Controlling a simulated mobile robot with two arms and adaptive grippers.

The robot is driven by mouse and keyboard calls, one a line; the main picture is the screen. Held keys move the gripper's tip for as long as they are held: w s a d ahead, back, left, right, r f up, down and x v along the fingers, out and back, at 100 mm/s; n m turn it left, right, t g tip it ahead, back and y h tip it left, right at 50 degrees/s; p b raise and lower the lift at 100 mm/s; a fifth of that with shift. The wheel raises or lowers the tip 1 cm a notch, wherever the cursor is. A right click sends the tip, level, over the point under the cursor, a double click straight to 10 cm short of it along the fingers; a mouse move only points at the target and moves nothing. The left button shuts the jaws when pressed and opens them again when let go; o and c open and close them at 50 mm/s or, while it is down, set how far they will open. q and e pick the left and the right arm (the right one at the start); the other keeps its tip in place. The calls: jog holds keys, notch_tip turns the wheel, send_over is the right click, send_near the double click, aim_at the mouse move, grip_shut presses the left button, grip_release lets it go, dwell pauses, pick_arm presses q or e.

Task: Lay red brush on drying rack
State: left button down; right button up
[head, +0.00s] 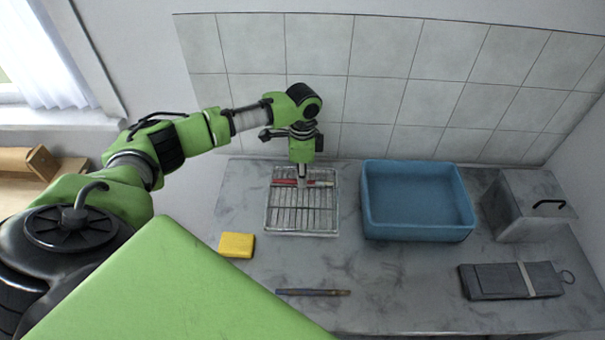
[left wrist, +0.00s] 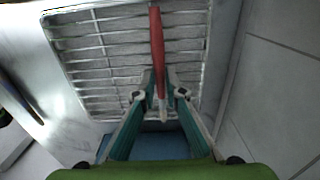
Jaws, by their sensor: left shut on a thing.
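The red brush (head: 286,183) is held crosswise over the far part of the wire drying rack (head: 302,222). My left gripper (head: 302,184) points down at the rack and is shut on the brush near its middle. In the left wrist view the red handle (left wrist: 156,40) runs up between the closed fingertips (left wrist: 160,93), with its pale end toward me. The rack's bars (left wrist: 100,57) lie behind it. I cannot tell whether the brush touches the bars. My right gripper is not in view.
A blue tub (head: 417,228) stands right of the rack. A yellow sponge (head: 237,245) and a dark brush (head: 313,292) lie nearer. A grey box with a black handle (head: 520,208) and a dark grey flat bundle (head: 500,281) are at the right. The tiled wall is close behind.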

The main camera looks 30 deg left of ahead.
pick_arm(q)
jog(key=shift+f, duration=0.1)
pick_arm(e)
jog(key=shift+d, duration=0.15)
pick_arm(q)
jog(key=c, duration=2.1)
grip_release()
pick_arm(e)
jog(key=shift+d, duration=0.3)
pick_arm(q)
jog(key=shift+r+b, duration=1.25)
jog(key=shift+r, duration=4.9)
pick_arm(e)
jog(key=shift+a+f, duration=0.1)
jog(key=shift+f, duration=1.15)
